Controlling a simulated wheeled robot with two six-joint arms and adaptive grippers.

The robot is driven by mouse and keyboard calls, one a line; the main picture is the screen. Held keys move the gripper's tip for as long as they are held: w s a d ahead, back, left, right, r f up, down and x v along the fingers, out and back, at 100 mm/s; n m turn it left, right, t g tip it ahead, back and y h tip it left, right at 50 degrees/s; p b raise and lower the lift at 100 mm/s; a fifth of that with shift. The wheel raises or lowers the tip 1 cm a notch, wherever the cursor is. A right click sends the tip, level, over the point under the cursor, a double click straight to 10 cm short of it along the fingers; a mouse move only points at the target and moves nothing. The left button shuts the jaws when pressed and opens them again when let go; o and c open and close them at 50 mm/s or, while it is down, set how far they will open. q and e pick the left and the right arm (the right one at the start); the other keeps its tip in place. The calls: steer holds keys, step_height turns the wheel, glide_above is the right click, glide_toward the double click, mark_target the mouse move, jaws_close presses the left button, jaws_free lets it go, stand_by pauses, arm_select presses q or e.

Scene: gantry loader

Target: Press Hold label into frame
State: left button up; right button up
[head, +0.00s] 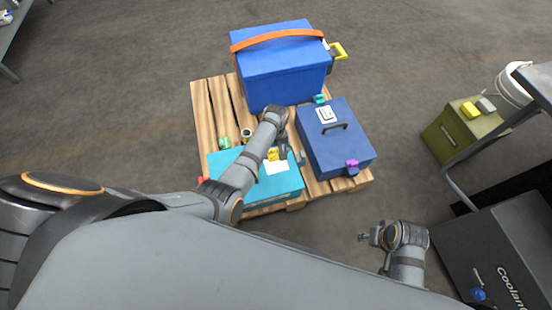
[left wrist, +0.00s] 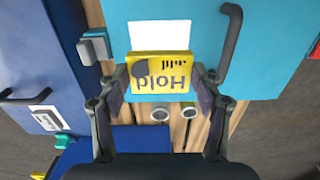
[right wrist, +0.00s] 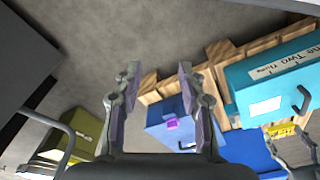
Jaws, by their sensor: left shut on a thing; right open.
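The Hold label (left wrist: 162,73) is a yellow block with dark print, upside down in the left wrist view. My left gripper (left wrist: 160,88) is shut on it, one finger at each side. It also shows in the head view (head: 272,154). A blank white rectangle (left wrist: 158,36), perhaps the frame, is on the teal case (left wrist: 260,70). The label overlaps the rectangle's near edge in the left wrist view; I cannot tell whether they touch. In the right wrist view the label (right wrist: 282,130) appears beside the case. My right gripper (right wrist: 157,75) is open and empty, away from the pallet.
The teal case stands on a wooden pallet (head: 200,107) with a large blue box (head: 285,75) and a blue case (head: 335,150). A dark handle (left wrist: 230,45) sticks up beside the rectangle. An olive box (head: 455,135) and a Coolant unit (head: 500,240) stand at right.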

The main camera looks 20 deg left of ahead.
mark_target(276, 154)
arm_select(q)
step_height(276, 154, down, 3)
steer(key=b, duration=0.3)
steer(key=shift+f+b, duration=0.3)
steer(key=shift+b, duration=0.15)
steer(key=shift+f+b, duration=0.95)
steer(key=shift+b, duration=0.2)
steer(key=shift+f+b, duration=0.4)
steer(key=shift+f, duration=0.4)
arm_select(e)
steer(key=a+f+t, duration=0.1)
steer(key=w+a+f+t+y, duration=0.1)
steer(key=f, duration=0.1)
steer(key=a+f+t, duration=0.1)
steer(key=t, duration=0.1)
steer(key=shift+w+f, duration=0.2)
steer(key=shift+f, duration=0.15)
arm_select(q)
steer(key=shift+s+d+p, duration=0.1)
steer(key=shift+p, duration=0.95)
arm_select(e)
steer(key=shift+r, duration=1.05)
arm_select(q)
steer(key=shift+f, duration=0.1)
arm_select(e)
steer(key=shift+f, duration=0.1)
arm_select(q)
steer(key=shift+f, duration=0.3)
